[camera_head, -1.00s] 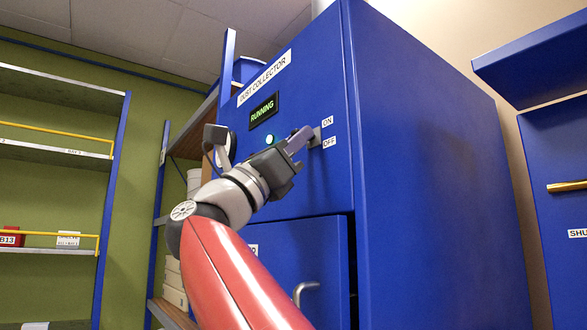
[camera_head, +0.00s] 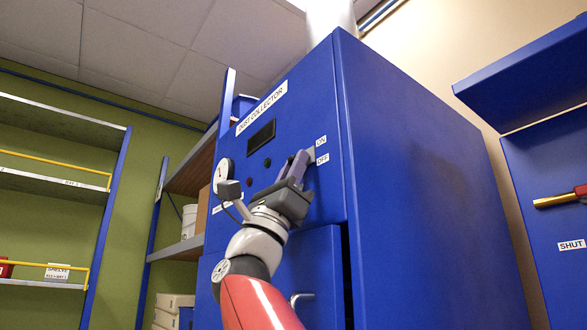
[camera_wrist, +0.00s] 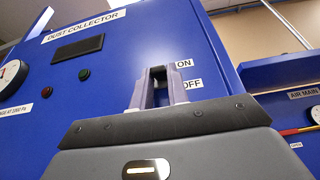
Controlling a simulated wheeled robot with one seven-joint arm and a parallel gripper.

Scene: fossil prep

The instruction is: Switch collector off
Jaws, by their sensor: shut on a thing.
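The blue dust collector cabinet (camera_head: 300,100) stands in front of me, with a dark display (camera_head: 261,133) and unlit lamps below it. The ON label (camera_head: 321,141) sits above the OFF label (camera_head: 322,159) at the front's right edge. My gripper (camera_head: 304,157) reaches up to the front beside these labels. In the wrist view, my gripper's fingers (camera_wrist: 160,86) are shut on a dark switch handle (camera_wrist: 158,73), left of the ON label (camera_wrist: 184,63) and OFF label (camera_wrist: 191,83). The fingers hide much of the handle, so its exact position is hard to tell.
A round gauge (camera_head: 224,172) is on the cabinet's left, close to my wrist. A lower door handle (camera_head: 302,297) is near my arm. Shelving (camera_head: 60,185) stands at left. A blue panel with a red and brass valve handle (camera_head: 562,197) is at right.

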